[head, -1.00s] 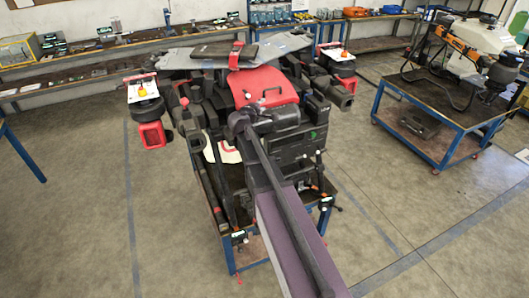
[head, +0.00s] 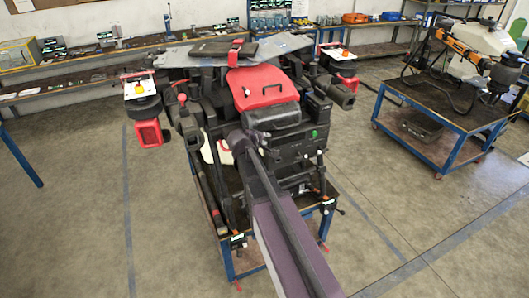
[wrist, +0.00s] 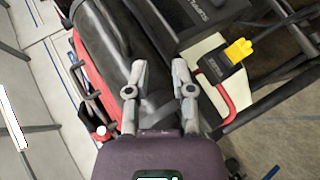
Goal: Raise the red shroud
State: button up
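The red shroud (head: 262,86) lies on top of the drone's body, with a dark handle on its upper face. In the wrist view a red panel with a dark handle (wrist: 90,75) shows at the left, and it looks like the shroud. My gripper (wrist: 160,80) has its two grey fingers apart with nothing held between them. A black rounded body lies beneath and beyond the fingers. In the head view my gripper (head: 238,138) is in front of and below the shroud, apart from the handle; its fingers are hard to make out there.
The drone stands on a blue-framed cart (head: 229,258). Red-capped arms stick out at both sides, and a grey panel (head: 190,55) lies behind the shroud. A yellow connector (wrist: 238,50) and red tube (wrist: 222,105) are right of my fingers. Another cart (head: 432,140) stands at the right.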

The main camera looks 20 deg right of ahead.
jog(key=shift+s+a+f+m+g+b, duration=0.25)
jog(key=shift+s+f, duration=0.25)
jog(key=shift+f, duration=0.2)
jog(key=shift+s+a+f+m+g+b, duration=0.15)
jog(key=shift+s+a+f+m+b, duration=0.1)
jog(key=shift+s+f, duration=0.35)
jog(key=shift+w+f, duration=0.1)
jog(key=s+a+f+m+g+y+b, duration=0.2)
jog(key=s+a+f+b, duration=0.4)
jog(key=s+f, duration=0.4)
jog(key=s+a+f+m+g+y+b, duration=0.2)
jog(key=s+a+f+g+y+b, duration=0.2)
jog(key=s+a+f+y+b, duration=0.3)
jog(key=s+a+f, duration=0.2)
jog(key=s+f, duration=0.1)
jog(key=shift+s+f+m, duration=0.25)
jog(key=shift+f+m, duration=0.05)
jog(key=shift+f, duration=0.05)
